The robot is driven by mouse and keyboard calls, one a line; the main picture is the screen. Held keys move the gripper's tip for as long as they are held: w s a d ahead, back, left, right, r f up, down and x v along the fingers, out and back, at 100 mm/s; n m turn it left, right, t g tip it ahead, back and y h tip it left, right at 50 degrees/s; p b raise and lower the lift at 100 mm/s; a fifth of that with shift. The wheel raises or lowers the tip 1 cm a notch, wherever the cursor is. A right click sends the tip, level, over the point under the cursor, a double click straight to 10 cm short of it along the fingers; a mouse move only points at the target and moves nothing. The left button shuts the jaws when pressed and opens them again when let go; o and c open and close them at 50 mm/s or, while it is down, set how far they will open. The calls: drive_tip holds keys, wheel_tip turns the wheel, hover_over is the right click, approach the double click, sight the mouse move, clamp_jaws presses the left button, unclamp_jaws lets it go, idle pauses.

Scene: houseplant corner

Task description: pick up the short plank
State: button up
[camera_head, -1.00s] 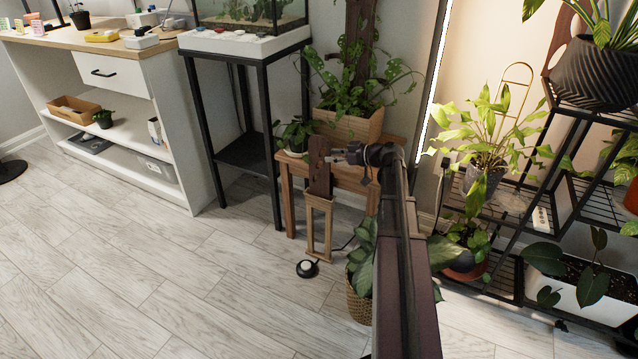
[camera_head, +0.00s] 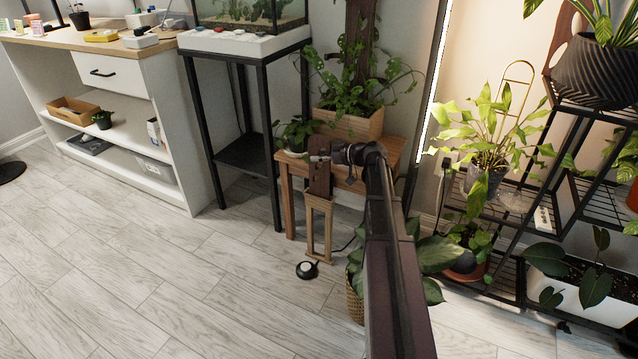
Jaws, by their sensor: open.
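The short plank (camera_head: 319,182) is dark brown and stands upright in the top of a light wooden holder (camera_head: 309,232), in front of a small wooden table. My gripper (camera_head: 319,157) comes in from the right, and its open fingers overlap the upper part of the plank in the picture. I cannot tell whether the fingers are around the plank or only in front of it. The gripper and wrist hide part of the plank's upper face.
The wooden table (camera_head: 285,172) behind carries a potted plant in a wooden planter (camera_head: 345,123) and a small plant. A basket plant (camera_head: 354,300) stands below my arm. A round black device (camera_head: 307,270) lies on the floor. The floor at left is clear.

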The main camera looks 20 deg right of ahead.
idle(0.3)
clamp_jaws()
drive_tip(key=shift+r, duration=0.25)
wheel_tip(320, 180, up, 18)
drive_tip(key=p, duration=1.8)
drive_tip(key=shift+f, duration=0.25)
wheel_tip(320, 180, up, 52)
drive_tip(key=p, duration=5.2)
